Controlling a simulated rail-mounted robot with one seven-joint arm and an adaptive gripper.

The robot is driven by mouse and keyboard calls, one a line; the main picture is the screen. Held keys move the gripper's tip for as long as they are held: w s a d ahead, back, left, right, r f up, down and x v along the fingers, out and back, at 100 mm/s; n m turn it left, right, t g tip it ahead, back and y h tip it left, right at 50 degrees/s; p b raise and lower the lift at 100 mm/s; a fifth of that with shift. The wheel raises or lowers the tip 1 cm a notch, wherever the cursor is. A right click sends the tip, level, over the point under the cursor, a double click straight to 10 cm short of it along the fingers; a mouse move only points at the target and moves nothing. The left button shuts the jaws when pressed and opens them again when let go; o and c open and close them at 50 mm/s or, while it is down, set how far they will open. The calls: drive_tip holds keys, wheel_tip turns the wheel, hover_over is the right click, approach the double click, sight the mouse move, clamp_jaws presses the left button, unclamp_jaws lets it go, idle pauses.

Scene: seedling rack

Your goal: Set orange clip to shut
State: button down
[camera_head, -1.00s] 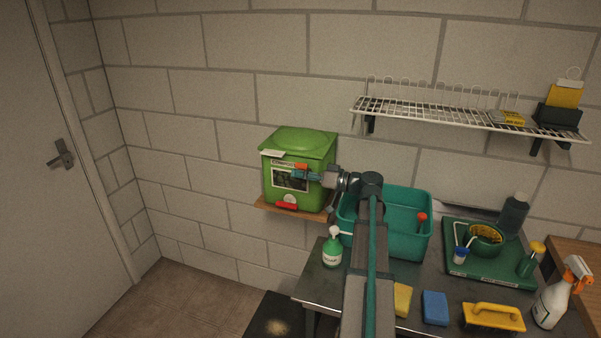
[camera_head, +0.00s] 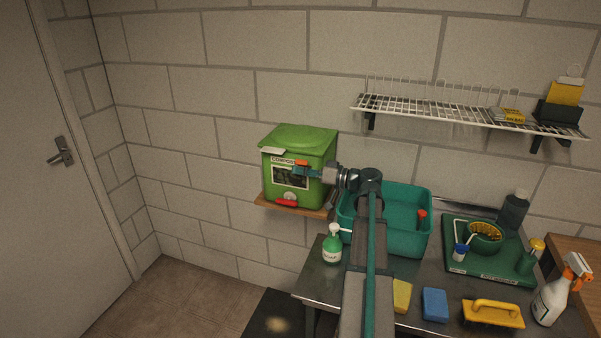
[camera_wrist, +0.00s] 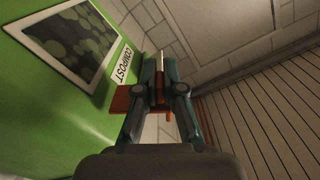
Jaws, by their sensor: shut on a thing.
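The orange clip (camera_head: 301,163) is at the upper front of the green compost bin (camera_head: 316,186), below the lid (camera_head: 300,139). My gripper (camera_head: 300,170) reaches in from the right and is at the clip. In the wrist view, my gripper (camera_wrist: 160,92) is shut on the orange clip (camera_wrist: 121,98), which sticks out to the left of the fingers towards the bin. The fingers hide part of the clip. I cannot tell from these views whether the clip is fully latched.
The bin stands on a small wooden wall shelf (camera_head: 310,211) with a red tap (camera_head: 286,203) low on its front. A teal basin (camera_head: 413,241) and a green soap bottle (camera_head: 332,246) stand to the right on the metal table. A wire rack (camera_head: 430,109) hangs above.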

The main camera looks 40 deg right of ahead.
sight(304, 155)
drive_tip(key=m, duration=0.1)
drive_tip(key=r+m, duration=0.1)
drive_tip(key=m, duration=0.1)
drive_tip(key=shift+w+d+r, duration=0.15)
drive_tip(key=shift+d+r, duration=0.1)
drive_tip(key=m, duration=0.1)
drive_tip(key=r+m, duration=0.1)
drive_tip(key=shift+w+d+m, duration=0.15)
drive_tip(key=shift+d+m, duration=0.1)
drive_tip(key=shift+m, duration=0.15)
drive_tip(key=m, duration=0.1)
drive_tip(key=d+r+m+p, duration=0.1)
drive_tip(key=m, duration=0.1)
drive_tip(key=shift+w+r, duration=0.1)
drive_tip(key=shift+w, duration=0.25)
drive_tip(key=shift+w+d+r+m+p, duration=0.1)
drive_tip(key=shift+d+m+p, duration=0.1)
drive_tip(key=shift+m, duration=0.45)
drive_tip(key=shift+w+d+r+m+p, duration=0.1)
drive_tip(key=shift+d+m, duration=0.05)
drive_tip(key=shift+m, duration=0.5)
drive_tip(key=c, duration=1.3)
unclamp_jaws()
drive_tip(key=v, duration=1.2)
